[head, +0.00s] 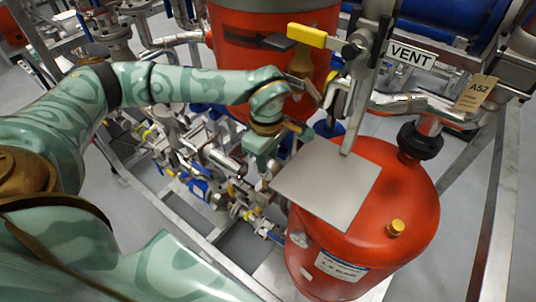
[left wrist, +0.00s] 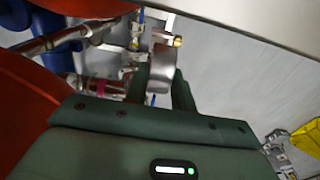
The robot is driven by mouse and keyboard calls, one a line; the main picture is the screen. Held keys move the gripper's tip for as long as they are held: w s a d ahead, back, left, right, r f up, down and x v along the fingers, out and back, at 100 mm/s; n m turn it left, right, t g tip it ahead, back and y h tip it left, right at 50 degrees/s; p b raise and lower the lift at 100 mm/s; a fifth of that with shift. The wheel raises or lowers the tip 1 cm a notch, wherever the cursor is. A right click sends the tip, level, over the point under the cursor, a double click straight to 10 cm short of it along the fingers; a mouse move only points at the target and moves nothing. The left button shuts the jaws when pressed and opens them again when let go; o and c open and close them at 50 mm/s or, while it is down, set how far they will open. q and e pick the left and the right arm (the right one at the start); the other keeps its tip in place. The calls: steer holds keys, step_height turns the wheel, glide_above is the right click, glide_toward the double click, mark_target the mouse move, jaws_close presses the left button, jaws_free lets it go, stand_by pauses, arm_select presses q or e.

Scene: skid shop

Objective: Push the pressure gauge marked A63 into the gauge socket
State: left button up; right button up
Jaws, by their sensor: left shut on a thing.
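In the left wrist view my left gripper (left wrist: 163,88) is shut on a pressure gauge (left wrist: 161,66), a silver round case with a brass stem end at its upper right. Its dial and any A63 mark are out of sight. In the head view my left gripper (head: 264,168) is above the pipework, left of the grey plate; the gauge is not clear there. A brass fitting (head: 396,228) stands on the lower red tank; I cannot tell whether it is the gauge socket. My right gripper is not in view.
The flat grey plate (head: 325,186) lies over the red tank (head: 400,180), close to my gripper. A yellow-handled valve (head: 307,36), a VENT sign (head: 411,56) and a tag reading A52 (head: 477,92) are at the upper right. Dense pipework (head: 195,160) fills the left.

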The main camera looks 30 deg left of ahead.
arm_select(q)
steer(key=shift+f, duration=0.55)
steer(key=shift+r, duration=0.15)
steer(key=shift+d+p, duration=0.1)
steer(key=shift+p, duration=0.4)
stand_by(0.8)
steer(key=shift+f, duration=0.3)
steer(key=shift+f+b, duration=0.45)
steer(key=shift+f, duration=0.15)
steer(key=shift+f, duration=0.2)
stand_by(0.3)
steer(key=shift+f, duration=0.15)
steer(key=o, duration=1.2)
steer(key=shift+s, duration=0.1)
steer(key=shift+c, duration=0.2)
